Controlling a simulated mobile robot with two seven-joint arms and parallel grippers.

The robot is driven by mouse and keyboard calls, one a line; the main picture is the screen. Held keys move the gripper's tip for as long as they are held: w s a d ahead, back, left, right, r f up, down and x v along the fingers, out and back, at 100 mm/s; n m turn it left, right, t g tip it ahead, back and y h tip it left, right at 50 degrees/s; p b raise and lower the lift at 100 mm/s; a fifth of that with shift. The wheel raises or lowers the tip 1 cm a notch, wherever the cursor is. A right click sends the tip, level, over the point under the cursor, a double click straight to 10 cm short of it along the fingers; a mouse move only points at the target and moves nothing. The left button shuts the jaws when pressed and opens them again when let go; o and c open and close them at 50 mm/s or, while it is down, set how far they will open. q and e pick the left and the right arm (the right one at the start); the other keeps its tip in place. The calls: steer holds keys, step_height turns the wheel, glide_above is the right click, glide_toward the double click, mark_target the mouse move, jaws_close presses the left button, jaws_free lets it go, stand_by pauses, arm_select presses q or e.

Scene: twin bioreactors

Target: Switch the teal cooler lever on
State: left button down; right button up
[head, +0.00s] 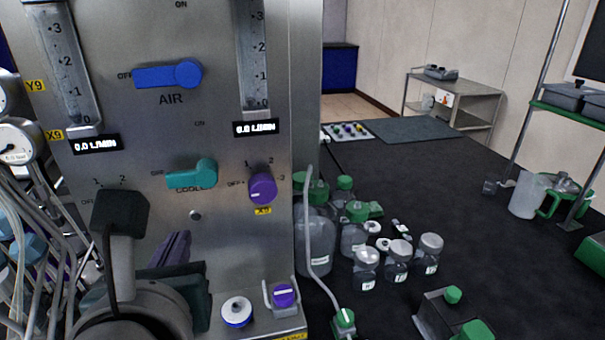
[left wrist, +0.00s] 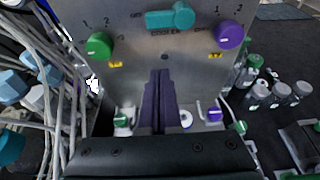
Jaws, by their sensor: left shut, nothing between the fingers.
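The teal cooler lever (head: 192,174) is on the steel panel (head: 215,120), below the blue AIR lever. Its handle points left to the OFF mark, and an ON mark is above it. It also shows at the top of the left wrist view (left wrist: 170,18). My left gripper (head: 180,240) is in front of the panel, below the lever. Its purple fingers (left wrist: 160,78) are together with nothing between them and appear apart from the lever. My arm hides part of the lower panel in the head view. My right gripper is not in view.
The blue AIR lever (head: 168,75) points left above. A purple knob (head: 262,187) is right of the teal lever, and a green knob (left wrist: 99,45) is left of it. Tubes (head: 35,215) crowd the left. Bottles (head: 397,258) stand on the dark bench at right.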

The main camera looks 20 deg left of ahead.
mark_target(193, 174)
arm_select(q)
steer(key=x, duration=0.6)
steer(key=shift+r, duration=0.1)
step_height(193, 174, up, 3)
steer(key=shift+s+d+r+p, duration=0.1)
steer(key=shift+p, duration=1.1)
steer(key=shift+r+p, duration=0.3)
steer(key=shift+r, duration=0.1)
